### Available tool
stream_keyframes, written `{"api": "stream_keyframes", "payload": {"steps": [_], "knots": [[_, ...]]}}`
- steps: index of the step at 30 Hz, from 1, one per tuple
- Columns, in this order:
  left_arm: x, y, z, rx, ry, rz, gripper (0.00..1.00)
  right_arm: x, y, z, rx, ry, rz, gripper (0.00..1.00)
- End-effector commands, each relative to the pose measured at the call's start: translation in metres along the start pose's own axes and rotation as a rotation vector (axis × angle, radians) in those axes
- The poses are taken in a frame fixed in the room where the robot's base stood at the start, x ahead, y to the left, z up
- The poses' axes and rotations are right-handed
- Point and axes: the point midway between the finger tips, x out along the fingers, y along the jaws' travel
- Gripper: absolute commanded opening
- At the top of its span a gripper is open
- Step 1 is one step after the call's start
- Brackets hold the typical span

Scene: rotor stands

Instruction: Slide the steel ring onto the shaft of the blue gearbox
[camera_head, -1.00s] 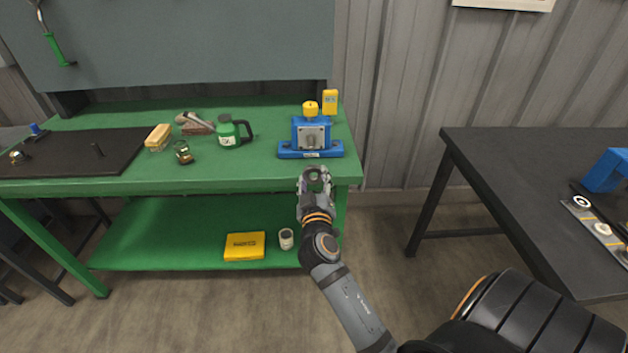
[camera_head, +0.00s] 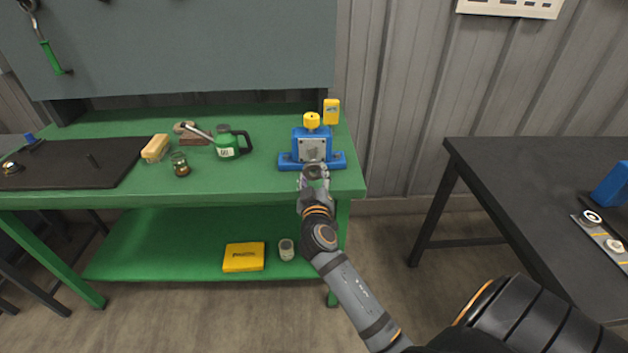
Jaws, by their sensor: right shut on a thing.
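The blue gearbox (camera_head: 297,145) stands on the green bench near its right front corner, with a grey front plate and a yellow cap on top. Its shaft is hard to make out behind my gripper. My right gripper (camera_head: 314,175) is in front of the gearbox, just below its front plate in the picture. It is shut on the steel ring (camera_head: 315,171), a small grey ring at the fingertips. I cannot tell whether the ring touches the shaft. My left gripper is not in view.
The green bench (camera_head: 260,185) also holds a green oil can (camera_head: 228,147), a brush (camera_head: 155,148), a glass jar (camera_head: 180,164) and a dark mat (camera_head: 70,170). A yellow box (camera_head: 243,257) and a can (camera_head: 286,249) sit on the lower shelf. A black table (camera_head: 530,200) stands at right.

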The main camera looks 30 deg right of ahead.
Motion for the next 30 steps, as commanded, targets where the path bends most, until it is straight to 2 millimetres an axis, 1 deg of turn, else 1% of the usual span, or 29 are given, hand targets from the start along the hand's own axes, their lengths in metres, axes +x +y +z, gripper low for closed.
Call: {"api": "stream_keyframes", "payload": {"steps": [6, 25, 30], "knots": [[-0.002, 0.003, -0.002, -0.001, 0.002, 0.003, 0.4, 0.015, 0.0, 0.0, -0.001, 0.0, 0.0, 0.21], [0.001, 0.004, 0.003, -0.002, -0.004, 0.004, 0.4, 0.013, 0.001, -0.001, -0.001, 0.001, 0.001, 0.21], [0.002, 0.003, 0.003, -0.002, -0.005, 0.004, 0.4, 0.016, 0.001, -0.001, -0.001, 0.001, 0.001, 0.21]]}}
